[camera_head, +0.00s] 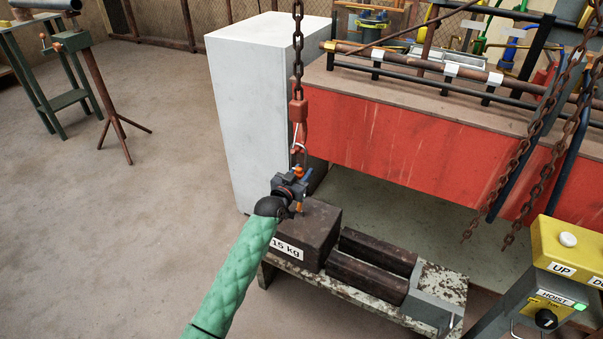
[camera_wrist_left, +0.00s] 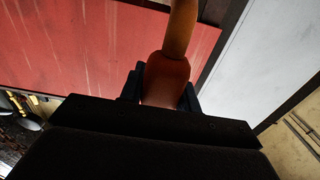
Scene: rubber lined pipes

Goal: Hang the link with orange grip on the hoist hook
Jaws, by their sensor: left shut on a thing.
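My left gripper (camera_head: 292,184), on the green-sleeved arm, is raised just above the 15 kg weight (camera_head: 320,228) and below the hoist hook. In the left wrist view, its dark fingers are shut on the orange grip (camera_wrist_left: 166,80) of the link, and a slimmer orange part (camera_wrist_left: 181,28) runs up from it. The red hoist hook (camera_head: 299,132) hangs on a rusty chain (camera_head: 298,50) right above the gripper. A thin pale piece shows between hook and gripper. I cannot tell whether the link is on the hook. My right gripper is not in view.
The weight sits on a worn low bench (camera_head: 440,285) beside dark bars (camera_head: 365,280). A white cabinet (camera_head: 250,110) and a red-sided workbench (camera_head: 430,150) stand behind. A yellow hoist control box (camera_head: 565,255) is at right, with loose chains (camera_head: 530,150) nearby.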

